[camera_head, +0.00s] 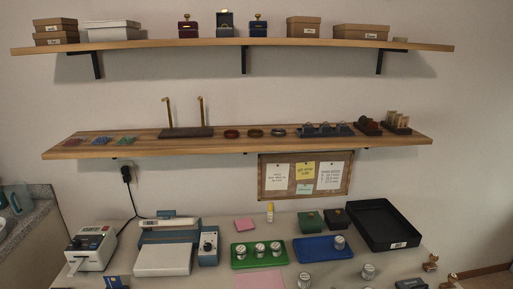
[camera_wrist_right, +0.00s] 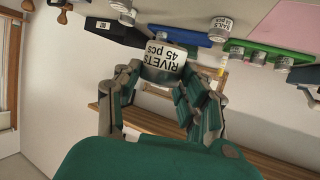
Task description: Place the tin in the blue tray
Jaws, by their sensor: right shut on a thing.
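My right gripper (camera_wrist_right: 160,92) is shut on a grey tin (camera_wrist_right: 163,66) labelled "RIVETS 45 pcs" in the right wrist view, with a finger on each side. That view is upside down. The tin is held in the air, apart from the blue tray (camera_wrist_right: 192,42) behind it. In the head view the blue tray (camera_head: 310,250) lies on the table with one tin (camera_head: 339,242) standing at its right side. Neither gripper shows in the head view, and the held tin is not seen there. My left gripper is in no view.
A green tray (camera_head: 238,264) with three tins is left of the blue tray. Loose tins stand in front of it (camera_head: 304,281) and (camera_head: 368,271). A black tray (camera_head: 392,243) lies to the right. Wooden shelves hang above the table.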

